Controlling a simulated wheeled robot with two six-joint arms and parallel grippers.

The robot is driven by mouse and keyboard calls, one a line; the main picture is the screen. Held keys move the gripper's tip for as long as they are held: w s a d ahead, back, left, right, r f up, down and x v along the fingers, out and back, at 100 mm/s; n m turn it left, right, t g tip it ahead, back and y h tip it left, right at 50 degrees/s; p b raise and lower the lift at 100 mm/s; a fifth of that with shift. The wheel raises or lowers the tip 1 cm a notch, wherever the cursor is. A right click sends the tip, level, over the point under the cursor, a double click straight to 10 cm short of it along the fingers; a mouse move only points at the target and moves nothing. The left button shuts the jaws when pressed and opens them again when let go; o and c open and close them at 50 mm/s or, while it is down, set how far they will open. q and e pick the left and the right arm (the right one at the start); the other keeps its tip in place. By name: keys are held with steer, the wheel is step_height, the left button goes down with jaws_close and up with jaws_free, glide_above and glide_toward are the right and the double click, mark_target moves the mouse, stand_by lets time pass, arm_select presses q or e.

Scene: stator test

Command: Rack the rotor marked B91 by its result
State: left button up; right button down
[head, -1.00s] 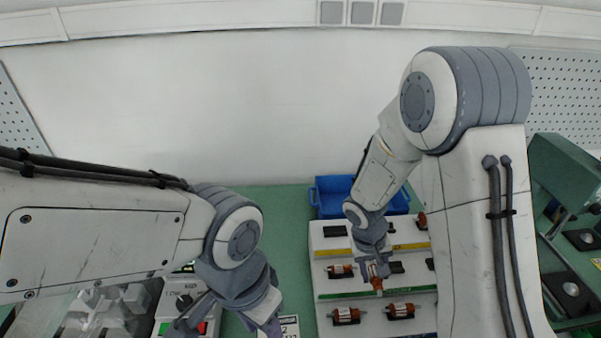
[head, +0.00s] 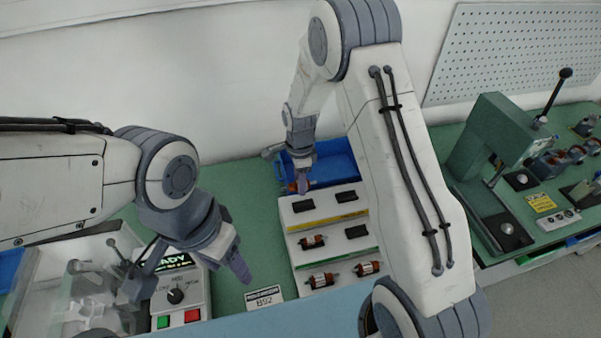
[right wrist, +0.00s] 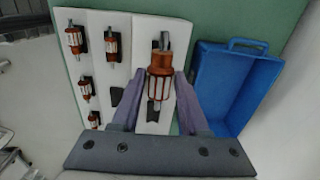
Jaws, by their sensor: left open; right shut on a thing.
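A rotor with a copper-brown body and grey shaft (right wrist: 160,64) is between the fingers of my right gripper (right wrist: 158,90), which is shut on it. In the head view my right gripper (head: 302,180) is at the back left end of the white stepped rack (head: 297,222). The held rotor is over the row nearest the blue bin; whether it touches the rack I cannot tell. Its marking is not readable. My left gripper (head: 200,265) is open and empty beside the test unit with a READY display (head: 180,262). A card reading B92 (head: 265,298) lies on the bench.
Several other rotors, one here (head: 312,241), sit in the rack's lower rows. A yellow strip (head: 328,220) edges the back row, which has empty black cradles (head: 346,196). A blue bin (head: 335,168) stands behind the rack. A green press (head: 490,135) is at right.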

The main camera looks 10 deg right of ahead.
steer(key=b, duration=0.4)
glide_above(299, 207)
steer(key=shift+d+f, duration=0.2)
steer(key=shift+f, duration=2.65)
steer(key=shift+f+b, duration=0.15)
steer(key=shift+b, duration=0.15)
steer(key=shift+a, duration=0.1)
steer(key=shift+f+b, duration=0.5)
steer(key=shift+f, duration=0.25)
steer(key=shift+f, duration=0.4)
steer(key=shift+c, duration=1.7)
jaws_free()
